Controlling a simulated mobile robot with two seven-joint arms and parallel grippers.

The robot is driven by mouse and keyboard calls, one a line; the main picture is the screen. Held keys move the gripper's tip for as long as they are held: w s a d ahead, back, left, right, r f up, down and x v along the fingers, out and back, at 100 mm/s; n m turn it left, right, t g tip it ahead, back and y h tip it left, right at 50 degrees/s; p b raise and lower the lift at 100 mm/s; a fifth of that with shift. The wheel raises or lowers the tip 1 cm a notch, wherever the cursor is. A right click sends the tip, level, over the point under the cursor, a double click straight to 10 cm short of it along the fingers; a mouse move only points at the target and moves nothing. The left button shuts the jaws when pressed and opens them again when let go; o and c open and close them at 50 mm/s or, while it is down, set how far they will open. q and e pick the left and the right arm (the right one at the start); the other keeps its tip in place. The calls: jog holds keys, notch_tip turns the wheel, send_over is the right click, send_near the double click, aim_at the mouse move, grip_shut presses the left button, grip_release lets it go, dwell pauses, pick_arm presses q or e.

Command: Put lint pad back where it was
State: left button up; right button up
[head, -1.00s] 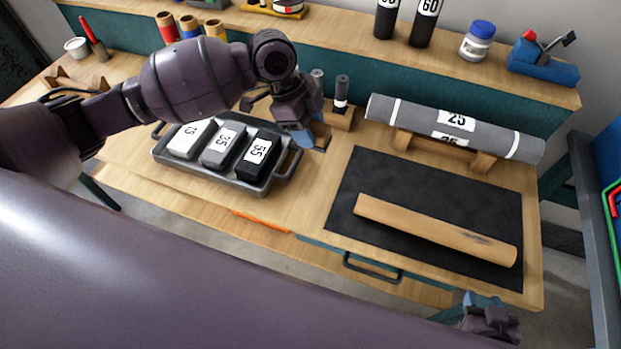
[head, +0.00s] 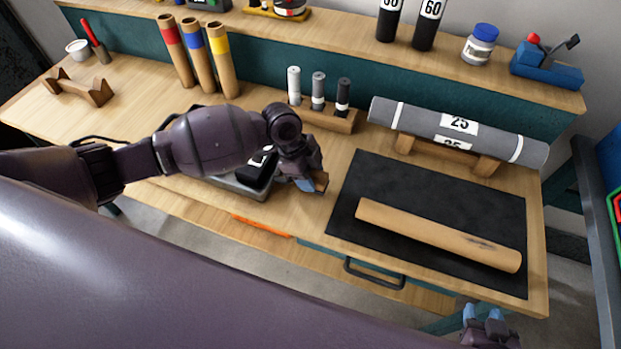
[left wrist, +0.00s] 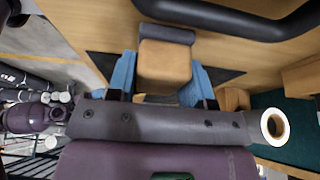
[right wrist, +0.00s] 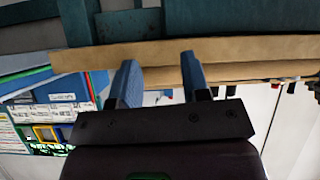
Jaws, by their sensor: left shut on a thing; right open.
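The lint pad, a tan wooden block with a grey strip along one end, is between the blue fingers of my left gripper (left wrist: 165,80) in the left wrist view. Its wooden part (left wrist: 165,62) shows clearly there. In the head view my left gripper (head: 312,184) is shut on the pad (head: 321,181), just right of the tray and left of the black mat. I cannot tell whether the pad touches the table. My right gripper (head: 483,310) is open and empty, low beyond the table's front edge; its spread fingers (right wrist: 160,80) show in the right wrist view.
My left arm covers much of the grey tray (head: 240,188) with its numbered blocks. A wooden rack (head: 330,119) holds three small rolls behind. The black mat (head: 375,185) carries a cardboard tube (head: 435,234). A grey roll (head: 410,119) lies on a cradle. An orange strip (head: 262,226) marks the front edge.

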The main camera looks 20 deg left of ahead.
pick_arm(q)
jog(key=shift+f, duration=1.1)
jog(key=o, duration=0.9)
jog(key=v, duration=1.2)
jog(key=s+d+f+n+t, duration=0.1)
jog(key=s+d+f+n, duration=0.15)
jog(key=s, duration=0.25)
jog(key=s+d+f+n+t, duration=0.1)
jog(key=s+d+f+n, duration=0.15)
jog(key=s, duration=0.35)
jog(key=s+a+r+n+t+y, duration=0.15)
jog(key=s+a+n+y, duration=0.35)
jog(key=s+a+n, duration=0.85)
jog(key=w+f+t, duration=0.2)
jog(key=f, duration=0.1)
jog(key=w+f+t, duration=0.2)
jog(key=f+t, duration=0.1)
jog(key=f, duration=0.1)
jog(key=w+f+m+t, duration=0.1)
jog(key=w+f+t, duration=0.1)
jog(key=f+t, duration=0.1)
jog(key=shift+w+d+f, duration=0.2)
jog(key=shift+w+d, duration=0.05)
jog(key=shift+d, duration=0.05)
